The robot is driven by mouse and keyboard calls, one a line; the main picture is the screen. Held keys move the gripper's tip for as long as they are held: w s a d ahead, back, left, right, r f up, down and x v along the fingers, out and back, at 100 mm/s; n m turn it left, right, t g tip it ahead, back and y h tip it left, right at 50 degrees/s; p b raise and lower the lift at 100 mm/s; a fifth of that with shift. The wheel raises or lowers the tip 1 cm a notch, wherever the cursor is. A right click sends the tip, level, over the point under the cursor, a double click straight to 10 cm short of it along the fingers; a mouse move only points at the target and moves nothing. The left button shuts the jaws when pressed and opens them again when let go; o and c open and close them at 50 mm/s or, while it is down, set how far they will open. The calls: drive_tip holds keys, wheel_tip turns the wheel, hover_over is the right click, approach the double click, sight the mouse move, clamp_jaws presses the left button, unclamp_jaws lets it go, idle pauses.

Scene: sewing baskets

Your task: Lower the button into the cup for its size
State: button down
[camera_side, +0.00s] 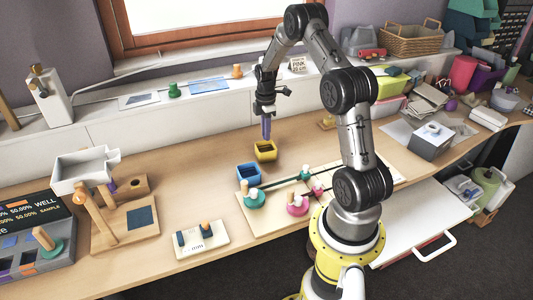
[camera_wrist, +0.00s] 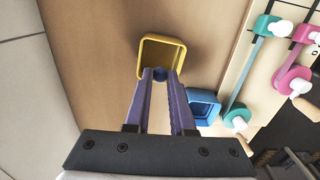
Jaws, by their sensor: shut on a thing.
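My gripper (camera_side: 266,138) points straight down over the yellow cup (camera_side: 265,152) in the side view. Its purple fingers also show in the wrist view (camera_wrist: 160,76), closed at the tips on a small dark blue round button (camera_wrist: 160,74). The button shows at the near edge of the yellow cup's opening (camera_wrist: 181,60) in that view; its height above the rim is hard to tell. In the side view the button is too small to make out. A blue cup (camera_side: 248,175) stands close by, nearer the front; it also shows right of the fingers (camera_wrist: 205,96).
A wooden board (camera_side: 272,218) with teal and pink sliders lies right of the cups. A small block with pegs (camera_side: 201,241) and a wooden stand (camera_side: 125,225) are to the left. The bench between the cups and the back wall is clear.

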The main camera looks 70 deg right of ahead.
sight(266, 149)
drive_tip(key=shift+f, duration=1.6)
drive_tip(key=shift+f, duration=2.5)
idle(0.8)
drive_tip(key=c, duration=0.7)
unclamp_jaws()
drive_tip(key=shift+r, duration=0.1)
